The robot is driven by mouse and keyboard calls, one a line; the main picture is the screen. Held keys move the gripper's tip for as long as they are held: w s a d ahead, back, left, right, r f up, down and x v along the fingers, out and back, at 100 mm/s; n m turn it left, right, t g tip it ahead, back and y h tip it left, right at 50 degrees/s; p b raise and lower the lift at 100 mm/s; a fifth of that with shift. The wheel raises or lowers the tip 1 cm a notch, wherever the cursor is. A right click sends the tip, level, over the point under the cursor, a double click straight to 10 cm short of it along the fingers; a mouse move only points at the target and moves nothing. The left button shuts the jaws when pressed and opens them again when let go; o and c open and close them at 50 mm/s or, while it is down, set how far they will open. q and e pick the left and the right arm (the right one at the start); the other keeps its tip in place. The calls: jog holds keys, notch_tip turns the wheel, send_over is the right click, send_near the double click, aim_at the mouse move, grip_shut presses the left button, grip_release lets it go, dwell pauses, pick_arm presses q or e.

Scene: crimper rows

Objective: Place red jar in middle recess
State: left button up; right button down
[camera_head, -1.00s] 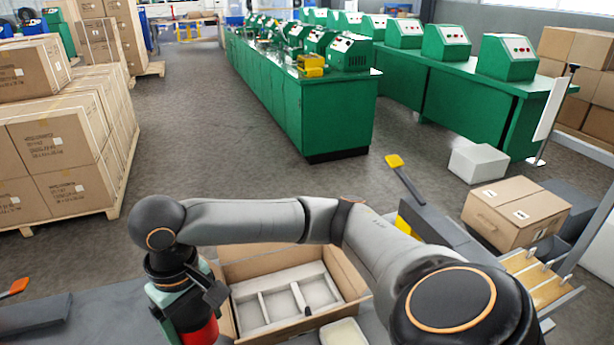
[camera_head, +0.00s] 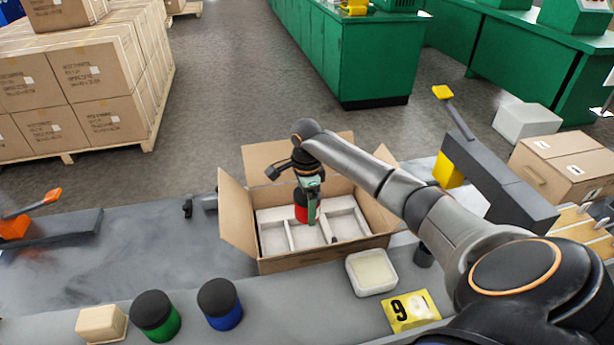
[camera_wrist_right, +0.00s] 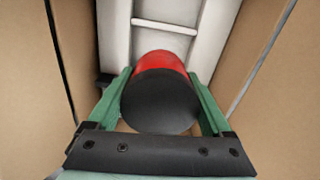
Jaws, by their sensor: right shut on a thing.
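The red jar (camera_head: 301,207) has a black lid and hangs upright in my right gripper (camera_head: 309,194), over the open cardboard box. In the right wrist view the green fingers (camera_wrist_right: 161,100) close on both sides of the jar, whose black lid (camera_wrist_right: 160,102) faces the camera. A white insert (camera_head: 272,238) in the box has a row of recesses split by thin walls. The jar shows in front of the middle recess (camera_head: 308,236) and the wall to its left; its exact height above the insert is hard to tell. My left gripper is not in view.
A blue jar (camera_head: 221,312) and a green jar (camera_head: 163,328), both black-lidded, stand on the grey table beside a beige block (camera_head: 101,324). A white dish (camera_head: 372,273) and a yellow 9 sign (camera_head: 411,310) lie right of them. Raised box flaps (camera_head: 236,215) surround the insert.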

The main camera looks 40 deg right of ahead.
jog(key=b, duration=0.1)
send_over(307, 238)
notch_tip(307, 238, down, 6)
jog(key=shift+r, duration=0.15)
notch_tip(307, 238, down, 4)
jog(key=shift+r+b, duration=0.25)
jog(key=shift+b, duration=0.4)
jog(key=shift+a+r, duration=0.1)
grip_release()
jog(key=shift+f, duration=0.25)
notch_tip(307, 238, up, 11)
jog(key=p, duration=0.3)
jog(key=shift+r, duration=0.7)
